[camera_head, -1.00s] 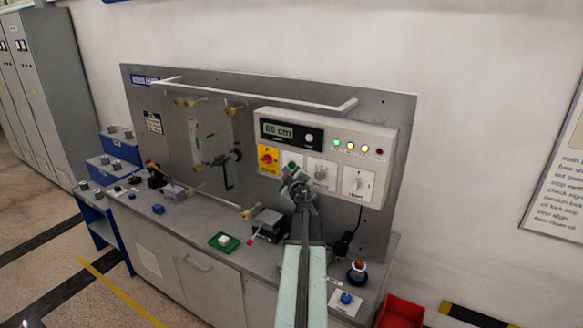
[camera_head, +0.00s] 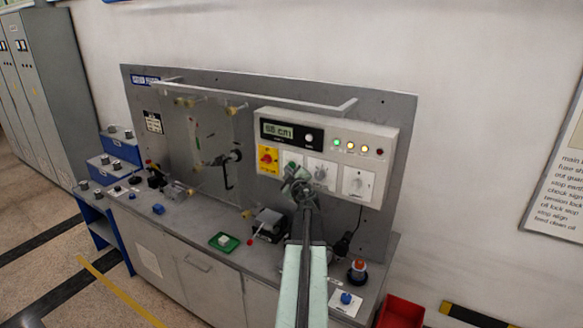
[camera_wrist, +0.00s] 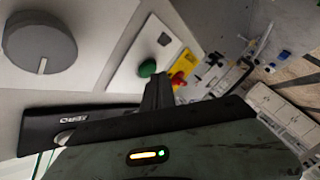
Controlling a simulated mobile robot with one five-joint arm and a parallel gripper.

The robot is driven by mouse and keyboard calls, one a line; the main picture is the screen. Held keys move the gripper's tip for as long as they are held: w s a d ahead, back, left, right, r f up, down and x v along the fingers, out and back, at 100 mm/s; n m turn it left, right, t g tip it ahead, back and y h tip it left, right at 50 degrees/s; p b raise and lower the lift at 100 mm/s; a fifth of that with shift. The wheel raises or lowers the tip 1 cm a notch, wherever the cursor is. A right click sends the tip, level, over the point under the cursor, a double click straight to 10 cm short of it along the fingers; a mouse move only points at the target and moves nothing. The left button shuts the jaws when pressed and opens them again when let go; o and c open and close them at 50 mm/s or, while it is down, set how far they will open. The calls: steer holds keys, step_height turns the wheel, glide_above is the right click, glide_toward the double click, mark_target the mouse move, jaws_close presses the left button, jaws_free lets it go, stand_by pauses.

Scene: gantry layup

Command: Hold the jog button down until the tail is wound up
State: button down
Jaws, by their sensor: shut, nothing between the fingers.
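The control box (camera_head: 388,137) on the grey back panel carries a green button (camera_head: 291,158), which I take for the jog button; it shows large in the wrist view (camera_wrist: 147,68). My gripper (camera_head: 297,180) is shut and empty in front of the box. Its fingertips (camera_wrist: 158,80) are right by the button; I cannot tell whether they touch it. The display (camera_head: 277,130) shows a blurred number in cm, perhaps 55. A thin, see-through sheet (camera_head: 208,135), perhaps the tail, hangs at the panel's left part.
A red switch on a yellow plate (camera_head: 267,158) is left of the green button. Grey knobs (camera_head: 358,183) are to its right. A green tray (camera_head: 232,245) and a blue button (camera_head: 346,298) are on the bench. A red bin (camera_head: 400,313) stands at the right.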

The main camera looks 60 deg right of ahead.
steer(key=shift+d, duration=0.45)
stand_by(5.3)
steer(key=shift+a, duration=0.9)
steer(key=a, duration=0.5)
stand_by(0.9)
